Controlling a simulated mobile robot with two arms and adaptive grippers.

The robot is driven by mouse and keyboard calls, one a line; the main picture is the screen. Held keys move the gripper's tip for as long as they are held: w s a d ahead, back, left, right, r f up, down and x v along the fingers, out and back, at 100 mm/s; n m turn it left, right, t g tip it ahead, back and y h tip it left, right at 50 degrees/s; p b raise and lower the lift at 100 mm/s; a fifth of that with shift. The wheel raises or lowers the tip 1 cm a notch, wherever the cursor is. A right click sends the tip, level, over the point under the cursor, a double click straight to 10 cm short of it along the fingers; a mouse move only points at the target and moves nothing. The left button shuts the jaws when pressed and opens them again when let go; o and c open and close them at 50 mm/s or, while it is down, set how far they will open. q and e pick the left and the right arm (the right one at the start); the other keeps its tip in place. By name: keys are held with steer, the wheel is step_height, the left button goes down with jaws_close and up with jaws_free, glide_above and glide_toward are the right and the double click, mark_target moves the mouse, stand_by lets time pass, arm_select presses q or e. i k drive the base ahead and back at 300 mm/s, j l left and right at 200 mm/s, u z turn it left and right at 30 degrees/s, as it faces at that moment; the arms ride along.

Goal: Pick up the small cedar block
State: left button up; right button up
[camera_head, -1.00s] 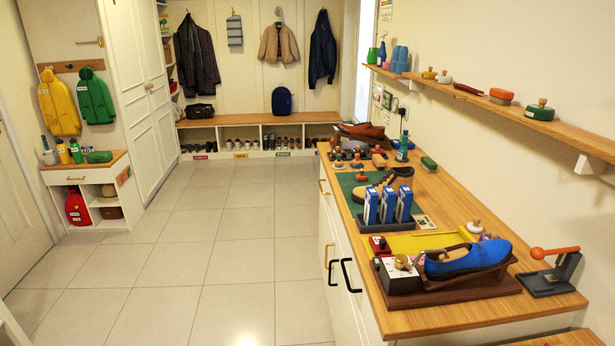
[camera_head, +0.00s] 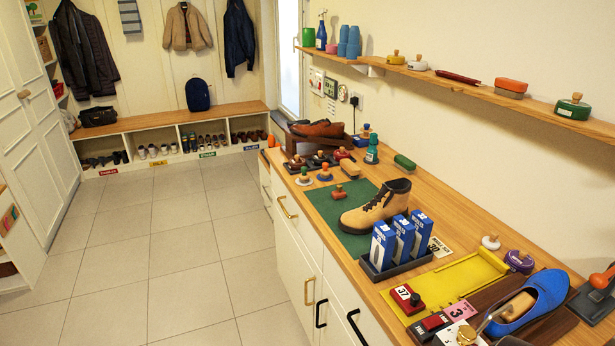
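I cannot single out a small cedar block with certainty. A small brown block-like piece with a knob (camera_head: 339,192) lies on the green mat (camera_head: 352,218), left of a tan boot (camera_head: 378,207). A tan wooden block-like piece (camera_head: 349,168) lies behind the mat. A light wooden form (camera_head: 512,307) sits inside the blue shoe (camera_head: 540,298) at the front right. Neither of my grippers shows in the head view.
The wooden counter (camera_head: 455,222) runs along the right wall and holds blue boxes (camera_head: 402,238), a yellow tray (camera_head: 450,285) and several knobbed tins and brushes. A shelf (camera_head: 465,88) hangs above it. The tiled floor (camera_head: 175,240) at left is clear.

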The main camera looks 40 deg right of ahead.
mark_target(340, 193)
steer(key=i, duration=2.05)
steer(key=i+z, duration=0.3)
steer(key=i, duration=0.15)
steer(key=i+j+z, duration=0.25)
steer(key=i, duration=0.15)
steer(key=i+j+z, duration=0.3)
steer(key=i, duration=0.15)
steer(key=z, duration=2.2)
